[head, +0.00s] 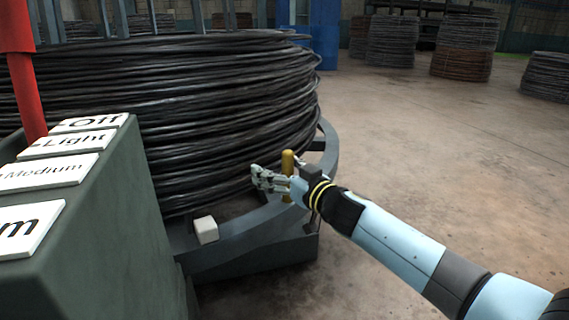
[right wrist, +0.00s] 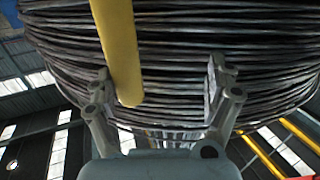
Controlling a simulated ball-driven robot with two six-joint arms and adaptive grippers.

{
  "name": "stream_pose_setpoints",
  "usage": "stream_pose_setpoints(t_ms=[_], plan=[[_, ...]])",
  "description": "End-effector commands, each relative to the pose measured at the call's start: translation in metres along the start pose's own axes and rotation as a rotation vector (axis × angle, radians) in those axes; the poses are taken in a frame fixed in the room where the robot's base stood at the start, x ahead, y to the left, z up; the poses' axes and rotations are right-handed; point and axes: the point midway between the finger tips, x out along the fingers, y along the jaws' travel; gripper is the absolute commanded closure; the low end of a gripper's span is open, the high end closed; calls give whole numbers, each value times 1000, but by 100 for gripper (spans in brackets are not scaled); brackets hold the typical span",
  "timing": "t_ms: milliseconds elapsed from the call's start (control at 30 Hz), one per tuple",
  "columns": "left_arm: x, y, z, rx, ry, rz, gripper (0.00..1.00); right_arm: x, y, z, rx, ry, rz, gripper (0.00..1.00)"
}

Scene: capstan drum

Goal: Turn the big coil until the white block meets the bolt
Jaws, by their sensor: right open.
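The big coil (head: 230,110) of dark wire fills the left of the head view and sits on a grey round frame (head: 325,165). The white block (head: 206,230) is on the front of this frame, below the coil. A yellow peg (head: 288,162) stands at the frame's right side. My right gripper (head: 262,178) is open beside the peg, close to the coil. In the right wrist view the peg (right wrist: 118,50) shows between the open fingers (right wrist: 160,88), nearer the left one; contact cannot be told. I cannot make out a bolt. My left gripper is out of view.
A green-grey box (head: 110,220) with white labels "Off", "Light" and "Medium" and a red lever (head: 24,80) stands at the front left. More wire coils (head: 465,45) stand at the back right. The floor on the right is clear.

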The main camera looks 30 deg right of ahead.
Motion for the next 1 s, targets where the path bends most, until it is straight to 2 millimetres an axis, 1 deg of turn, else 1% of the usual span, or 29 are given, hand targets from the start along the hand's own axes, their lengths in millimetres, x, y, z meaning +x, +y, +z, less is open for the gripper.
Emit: stream_pose_setpoints(t_ms=[33,100,167,233,267,333,433,467,500,567,600,633,667,700,733,1000], plan=[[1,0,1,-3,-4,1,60,-1,-14,-1,10,11,-20,70],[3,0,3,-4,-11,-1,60,-2,-21,-1,10,11,-20,72],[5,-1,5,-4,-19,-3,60,-2,-30,-2,10,11,-19,70],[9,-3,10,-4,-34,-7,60,-2,-48,-3,14,12,-19,67],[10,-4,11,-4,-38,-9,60,-2,-53,-3,14,12,-19,66],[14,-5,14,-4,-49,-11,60,-3,-66,-3,13,12,-18,66],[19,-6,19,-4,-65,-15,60,-2,-94,-3,15,12,-18,66],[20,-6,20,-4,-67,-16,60,-1,-98,-3,13,12,-18,66],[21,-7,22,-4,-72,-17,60,-1,-109,-3,13,13,-18,67],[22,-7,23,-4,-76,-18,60,0,-122,-3,11,13,-18,67],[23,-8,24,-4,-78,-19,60,1,-129,-4,11,13,-18,71],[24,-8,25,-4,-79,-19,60,1,-134,-4,10,14,-18,76],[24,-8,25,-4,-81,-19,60,2,-138,-4,9,14,-18,84],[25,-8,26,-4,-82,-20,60,2,-141,-4,8,14,-18,98],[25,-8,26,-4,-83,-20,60,2,-143,-4,7,14,-18,100],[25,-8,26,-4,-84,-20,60,2,-146,-4,8,14,-18,100]])
